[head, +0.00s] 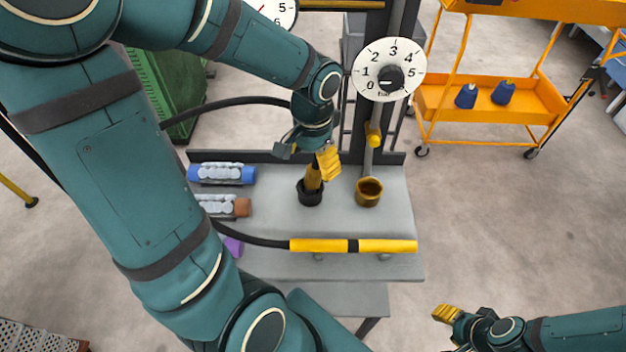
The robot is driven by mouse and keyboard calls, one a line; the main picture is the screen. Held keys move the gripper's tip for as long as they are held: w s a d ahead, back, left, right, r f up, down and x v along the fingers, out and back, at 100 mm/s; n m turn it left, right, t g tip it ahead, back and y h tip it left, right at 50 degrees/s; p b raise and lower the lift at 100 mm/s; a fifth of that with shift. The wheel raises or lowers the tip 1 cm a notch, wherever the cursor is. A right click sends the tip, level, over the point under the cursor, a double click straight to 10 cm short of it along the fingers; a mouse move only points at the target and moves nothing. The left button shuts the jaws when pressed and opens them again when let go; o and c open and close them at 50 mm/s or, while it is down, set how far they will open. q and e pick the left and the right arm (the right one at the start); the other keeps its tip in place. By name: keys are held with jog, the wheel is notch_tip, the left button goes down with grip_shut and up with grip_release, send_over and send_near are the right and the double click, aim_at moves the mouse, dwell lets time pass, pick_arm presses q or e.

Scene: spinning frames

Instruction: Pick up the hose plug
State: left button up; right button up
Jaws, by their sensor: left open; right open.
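My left gripper (321,166) points down over the grey bench (390,220), with a ribbed yellow finger showing. Just below it, an orange-brown piece that looks like the hose plug (312,179) stands upright in a black round holder (310,196). The gripper is open and close at the top of this piece; I cannot tell whether the fingers touch it. Part of the piece is hidden behind the finger. A brass cup-shaped socket (369,197) stands just right of the holder. My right gripper (458,316) is open and empty, off the bench at the lower right.
A round dial (389,69) sits on a dark post behind the bench. A yellow bar (353,246) with a black hose lies along the front. An orange cart (490,100) stands back right.

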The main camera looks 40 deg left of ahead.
aim_at(314, 177)
pick_arm(q)
jog(key=shift+w+d+f+b, duration=0.1)
jog(key=shift+f+b, duration=0.25)
jog(key=shift+f, duration=1)
jog(key=shift+d+f+b, duration=0.1)
jog(key=shift+f+b, duration=0.2)
jog(key=shift+f, duration=1.05)
jog(key=shift+c, duration=0.3)
grip_shut()
